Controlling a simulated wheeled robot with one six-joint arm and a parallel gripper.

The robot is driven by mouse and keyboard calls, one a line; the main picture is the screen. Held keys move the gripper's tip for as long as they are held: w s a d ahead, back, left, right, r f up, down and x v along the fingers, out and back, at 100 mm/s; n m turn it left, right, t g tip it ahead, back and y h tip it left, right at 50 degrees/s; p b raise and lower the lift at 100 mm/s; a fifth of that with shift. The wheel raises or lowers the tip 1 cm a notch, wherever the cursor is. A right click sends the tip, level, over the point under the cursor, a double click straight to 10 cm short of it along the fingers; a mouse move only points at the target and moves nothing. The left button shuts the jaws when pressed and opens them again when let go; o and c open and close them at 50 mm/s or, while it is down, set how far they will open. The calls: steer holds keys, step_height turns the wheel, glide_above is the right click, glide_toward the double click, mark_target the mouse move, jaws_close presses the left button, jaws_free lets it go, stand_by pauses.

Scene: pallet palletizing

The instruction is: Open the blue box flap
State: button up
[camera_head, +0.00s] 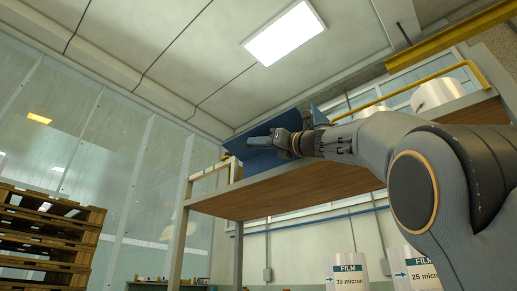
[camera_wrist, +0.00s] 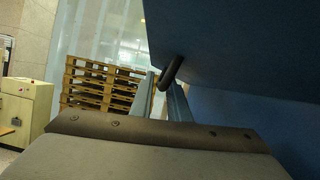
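The blue box (camera_head: 243,148) sits on a raised wooden shelf (camera_head: 290,190), with my arm across its front. A blue panel (camera_head: 318,115) of it stands up behind my wrist. In the wrist view a large blue flap (camera_wrist: 240,45) fills the upper right and bears a dark curved handle (camera_wrist: 172,70). A darker blue face (camera_wrist: 260,115) lies below it. My gripper (camera_wrist: 161,85) has its fingertips at the handle's lower end, one on each side, and appears shut on it. In the head view my gripper (camera_head: 272,141) overlaps the box.
Stacked wooden pallets (camera_head: 45,235) stand at the lower left. White film rolls (camera_head: 345,272) are below the shelf, and others (camera_head: 437,93) stand on top at right. A yellow rail (camera_head: 405,90) runs along the shelf. A pale cabinet (camera_wrist: 24,108) shows in the wrist view.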

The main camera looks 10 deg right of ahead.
steer(key=shift+s, duration=0.1)
steer(key=b+v, duration=0.2)
steer(key=v, duration=0.5)
steer(key=shift+s+d+f, duration=0.2)
steer(key=shift+d, duration=0.05)
